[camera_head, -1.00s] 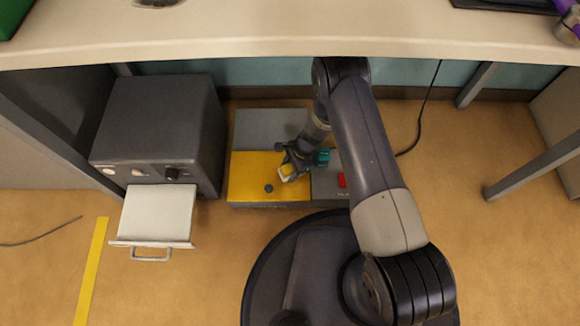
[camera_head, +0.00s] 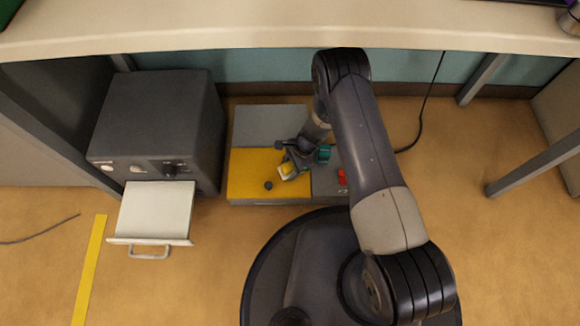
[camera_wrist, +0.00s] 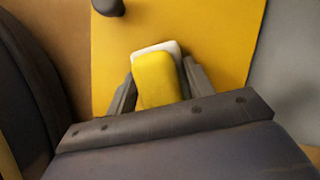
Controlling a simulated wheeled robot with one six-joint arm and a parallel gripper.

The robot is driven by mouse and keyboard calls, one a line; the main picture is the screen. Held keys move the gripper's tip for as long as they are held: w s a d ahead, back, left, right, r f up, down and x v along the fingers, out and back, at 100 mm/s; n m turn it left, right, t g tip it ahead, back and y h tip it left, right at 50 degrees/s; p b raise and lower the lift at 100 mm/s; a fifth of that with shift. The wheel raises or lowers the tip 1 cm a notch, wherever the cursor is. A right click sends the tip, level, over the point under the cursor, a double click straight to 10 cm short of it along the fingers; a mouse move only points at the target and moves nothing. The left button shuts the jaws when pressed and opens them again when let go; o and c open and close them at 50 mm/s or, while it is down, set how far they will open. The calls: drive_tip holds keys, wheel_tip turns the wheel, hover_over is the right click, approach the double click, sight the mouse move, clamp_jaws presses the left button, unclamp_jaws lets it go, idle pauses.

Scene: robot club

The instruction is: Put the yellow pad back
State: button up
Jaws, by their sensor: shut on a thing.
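The yellow pad (camera_head: 287,169) is a small yellow block with a white edge. It also shows in the wrist view (camera_wrist: 156,80), between the two dark fingers. My gripper (camera_wrist: 157,88) is shut on it. In the head view my gripper (camera_head: 285,166) is over the right part of a larger flat yellow panel (camera_head: 248,183) on a low grey unit. I cannot tell whether the pad touches the panel.
The low unit also has a grey section (camera_head: 268,122) and a red part (camera_head: 342,176). A dark grey box (camera_head: 160,120) with an open white drawer (camera_head: 155,212) stands to the left. A tabletop (camera_head: 260,28) overhangs behind. Table legs stand on both sides.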

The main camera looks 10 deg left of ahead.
drive_tip(key=o, duration=1.2)
